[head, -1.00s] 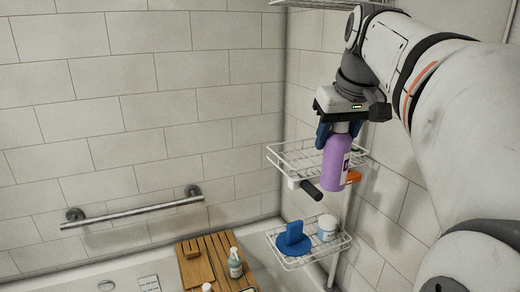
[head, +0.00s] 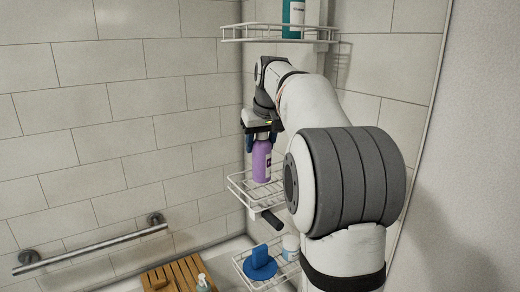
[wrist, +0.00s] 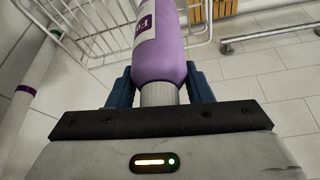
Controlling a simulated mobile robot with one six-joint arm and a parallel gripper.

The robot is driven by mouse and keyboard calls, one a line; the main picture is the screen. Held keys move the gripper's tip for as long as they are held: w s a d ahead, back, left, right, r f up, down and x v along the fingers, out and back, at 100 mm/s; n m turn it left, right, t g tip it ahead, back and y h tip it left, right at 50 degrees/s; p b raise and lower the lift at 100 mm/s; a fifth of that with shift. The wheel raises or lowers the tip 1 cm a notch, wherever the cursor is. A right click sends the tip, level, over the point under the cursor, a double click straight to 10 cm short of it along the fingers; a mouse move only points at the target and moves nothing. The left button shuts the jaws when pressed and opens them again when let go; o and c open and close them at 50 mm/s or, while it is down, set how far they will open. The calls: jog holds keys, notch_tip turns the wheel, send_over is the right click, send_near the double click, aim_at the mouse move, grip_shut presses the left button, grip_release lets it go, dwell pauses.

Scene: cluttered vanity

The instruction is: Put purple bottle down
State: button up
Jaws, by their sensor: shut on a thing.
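The purple bottle (head: 262,162) is upright in the head view, at the middle wire shelf (head: 240,184) of the corner rack. Its base appears at the shelf's level, but I cannot tell whether it touches the wires. My gripper (head: 261,138) is above the bottle and shut on its grey neck. In the wrist view the purple bottle (wrist: 159,50) extends away from my gripper (wrist: 160,92), with blue fingers on both sides of the neck. The shelf's white wires (wrist: 85,28) show beyond it, to the left.
The upper shelf (head: 265,38) holds a teal bottle (head: 293,14). A dark cylindrical handle (head: 271,219) shows below the middle shelf. The lower shelf (head: 245,280) holds a blue object (head: 260,262) and a white jar (head: 290,246). A grab bar (head: 95,243) and wooden tray (head: 185,270) are left.

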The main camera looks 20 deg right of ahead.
aim_at(261, 155)
jog(key=shift+f, duration=1.6)
jog(key=shift+f, duration=0.15)
jog(key=shift+f, duration=0.1)
jog(key=o, duration=1.2)
